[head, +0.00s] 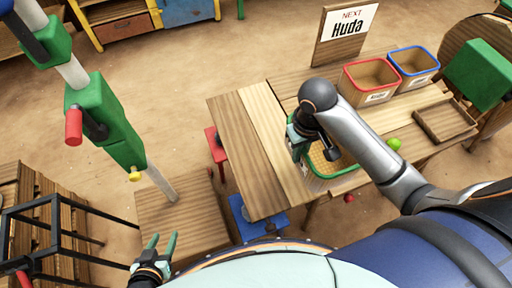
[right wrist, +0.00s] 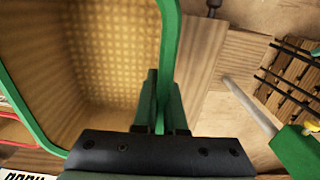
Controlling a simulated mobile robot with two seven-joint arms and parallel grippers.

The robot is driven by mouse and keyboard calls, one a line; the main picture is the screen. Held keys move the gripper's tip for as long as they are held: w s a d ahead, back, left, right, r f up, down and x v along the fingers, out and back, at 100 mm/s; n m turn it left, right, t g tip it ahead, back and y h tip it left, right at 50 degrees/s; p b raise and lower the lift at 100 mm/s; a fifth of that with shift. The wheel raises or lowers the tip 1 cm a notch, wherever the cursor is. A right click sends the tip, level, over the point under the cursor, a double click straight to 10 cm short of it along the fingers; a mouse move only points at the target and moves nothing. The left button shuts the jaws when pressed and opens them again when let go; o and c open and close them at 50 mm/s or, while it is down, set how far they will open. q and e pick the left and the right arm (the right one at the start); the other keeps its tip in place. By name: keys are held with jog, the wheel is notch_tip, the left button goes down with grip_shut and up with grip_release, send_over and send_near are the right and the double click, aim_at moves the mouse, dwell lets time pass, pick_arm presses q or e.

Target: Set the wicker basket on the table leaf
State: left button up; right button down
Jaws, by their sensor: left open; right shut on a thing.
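The wicker basket (head: 322,184) has a green rim and shows at the table's near edge in the head view, partly hidden by my right arm. My right gripper (head: 298,138) is shut on its rim; in the right wrist view the fingers (right wrist: 160,105) straddle the green rim, and the woven inside (right wrist: 95,65) looks empty. The table leaf (head: 245,145) is the bare plank section just left of the basket. I cannot tell whether the basket touches the wood below. My left gripper (head: 160,248) is open and empty, low at the front left, apart from the leaf.
A red-rimmed bin (head: 369,82), a blue-rimmed bin (head: 414,66) and a wooden tray (head: 444,121) stand on the table's right part. A green ball (head: 393,144) lies near my right arm. A post with green blocks (head: 103,120) stands left. The leaf's top is clear.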

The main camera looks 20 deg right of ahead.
jog(key=w+a+f, duration=0.2)
jog(key=a+f, duration=0.1)
jog(key=w+a+f, duration=0.5)
jog(key=a+f, duration=0.1)
jog(key=shift+w+a+f, duration=0.1)
jog(key=shift+w+a, duration=0.15)
jog(key=shift+a, duration=0.15)
jog(key=shift+f, duration=1.6)
jog(key=c, duration=1.4)
grip_release()
jog(key=shift+f, duration=0.1)
jog(key=o, duration=0.4)
